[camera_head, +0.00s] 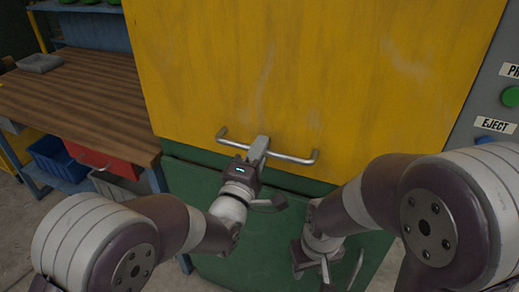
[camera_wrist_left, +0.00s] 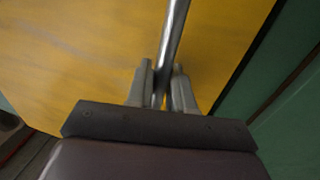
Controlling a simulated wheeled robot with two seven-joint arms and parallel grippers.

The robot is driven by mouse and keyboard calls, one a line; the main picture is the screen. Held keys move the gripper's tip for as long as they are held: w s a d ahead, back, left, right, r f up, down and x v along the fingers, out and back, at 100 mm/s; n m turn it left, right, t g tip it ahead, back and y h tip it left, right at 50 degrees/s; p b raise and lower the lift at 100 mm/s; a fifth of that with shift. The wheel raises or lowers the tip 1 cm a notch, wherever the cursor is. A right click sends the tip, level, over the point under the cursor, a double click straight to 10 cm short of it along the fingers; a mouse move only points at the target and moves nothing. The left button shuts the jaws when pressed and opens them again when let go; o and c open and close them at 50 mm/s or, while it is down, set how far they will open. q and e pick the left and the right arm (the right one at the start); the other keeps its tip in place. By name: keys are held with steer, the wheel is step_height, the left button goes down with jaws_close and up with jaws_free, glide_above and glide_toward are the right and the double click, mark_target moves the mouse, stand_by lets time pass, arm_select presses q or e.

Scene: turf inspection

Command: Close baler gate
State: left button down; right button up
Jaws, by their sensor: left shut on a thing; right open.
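The yellow baler gate (camera_head: 300,70) fills the top middle of the head view, above the green lower body (camera_head: 225,195) of the baler. A silver bar handle (camera_head: 297,158) runs across the gate near its lower edge. My left gripper (camera_head: 260,146) is shut on this handle at about its middle. In the left wrist view the bar (camera_wrist_left: 172,45) passes between the two fingers (camera_wrist_left: 163,92). My right gripper (camera_head: 327,272) is low in front of the green body, apart from the handle, and is open. The right arm partly hides the green body.
A wooden workbench (camera_head: 85,95) stands at left with a grey tray (camera_head: 40,63), a red drawer (camera_head: 100,158) and a blue bin (camera_head: 52,154) below. At right a grey panel carries a green button (camera_head: 511,97) and a blue button (camera_head: 484,140) by an EJECT label.

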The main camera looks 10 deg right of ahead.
arm_select(q)
step_height(320, 180, down, 5)
steer(key=b, duration=0.3)
arm_select(e)
step_height(320, 180, down, 4)
steer(key=shift+f, duration=0.2)
arm_select(q)
steer(key=shift+f, duration=0.1)
steer(key=c, duration=1.2)
jaws_free()
steer(key=shift+d, duration=0.1)
arm_select(e)
steer(key=shift+d, duration=0.1)
